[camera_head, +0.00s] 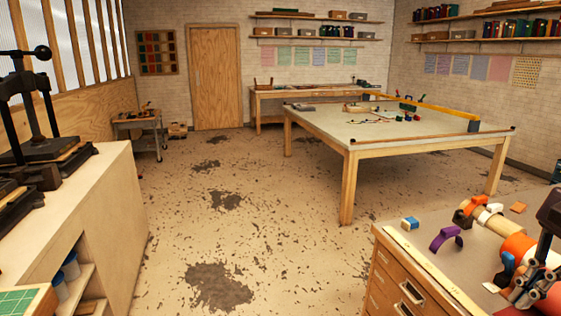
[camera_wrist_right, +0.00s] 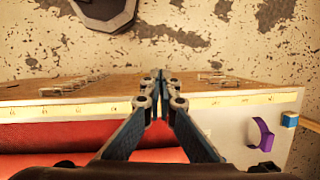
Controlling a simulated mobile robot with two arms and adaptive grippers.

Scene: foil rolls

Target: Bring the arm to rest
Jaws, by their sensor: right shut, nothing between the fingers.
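My right gripper (camera_head: 522,292) is at the lower right of the head view, over the drawer bench (camera_head: 405,242). In the right wrist view its fingers (camera_wrist_right: 158,80) are together with nothing between them, near the bench's front edge. Large red-orange rounded surfaces (camera_wrist_right: 65,136) lie below the fingers there; I cannot tell how far below. In the head view, orange rolls (camera_head: 517,246) are beside and behind the gripper, partly hidden by it. My left gripper is out of view.
A purple curved piece (camera_head: 447,238) and a blue-and-white block (camera_head: 410,223) sit on the bench, with a small orange block (camera_head: 518,207) farther back. A large worktable (camera_head: 350,128) stands behind. A press counter (camera_head: 95,215) is at left. The floor between is open.

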